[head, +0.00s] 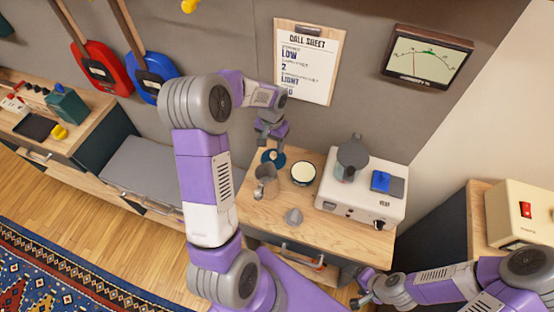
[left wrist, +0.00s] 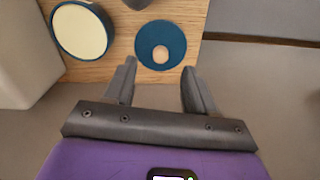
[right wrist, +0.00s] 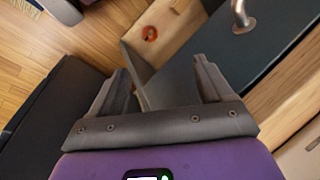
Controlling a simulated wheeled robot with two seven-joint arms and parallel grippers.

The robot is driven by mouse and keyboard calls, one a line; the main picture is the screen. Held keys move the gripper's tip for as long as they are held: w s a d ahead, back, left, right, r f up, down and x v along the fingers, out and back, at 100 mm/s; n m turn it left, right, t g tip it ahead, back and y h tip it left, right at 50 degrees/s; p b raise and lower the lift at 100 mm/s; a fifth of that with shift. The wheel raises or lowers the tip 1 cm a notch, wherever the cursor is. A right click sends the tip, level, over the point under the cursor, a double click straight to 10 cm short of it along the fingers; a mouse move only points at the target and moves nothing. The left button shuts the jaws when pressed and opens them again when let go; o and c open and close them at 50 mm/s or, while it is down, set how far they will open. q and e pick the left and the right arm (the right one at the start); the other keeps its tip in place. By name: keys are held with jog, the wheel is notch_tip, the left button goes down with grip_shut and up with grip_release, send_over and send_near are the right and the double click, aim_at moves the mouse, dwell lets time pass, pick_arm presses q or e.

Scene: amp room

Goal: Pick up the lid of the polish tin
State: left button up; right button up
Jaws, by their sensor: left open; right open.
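The polish tin's lid (head: 273,157) is a blue disc lying on the wooden cabinet top near its back edge. In the left wrist view the lid (left wrist: 173,36) shows a pale wooden knob in its middle. The open polish tin (head: 303,174) sits just right of it, with a dark blue rim and cream contents; it also shows in the left wrist view (left wrist: 83,32). My left gripper (head: 270,142) is open and empty above the lid, apart from it, with its fingers (left wrist: 159,78) pointing toward it. My right gripper (head: 362,288) is open and empty, low by the cabinet front.
A metal mug (head: 265,182) and a small grey cone-shaped object (head: 294,216) stand on the cabinet top (head: 330,228). A white appliance (head: 347,207) carrying a grey moka pot (head: 352,155) and a blue item (head: 381,180) stands to the right. The wall is close behind the lid.

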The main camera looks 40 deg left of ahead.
aim_at(274, 153)
pick_arm(q)
jog(key=shift+w+f, duration=0.15)
jog(key=shift+f, duration=0.35)
jog(key=f, duration=0.4)
jog(key=w+f+b, duration=0.1)
jog(key=f, duration=0.2)
jog(key=shift+a, duration=0.25)
grip_shut()
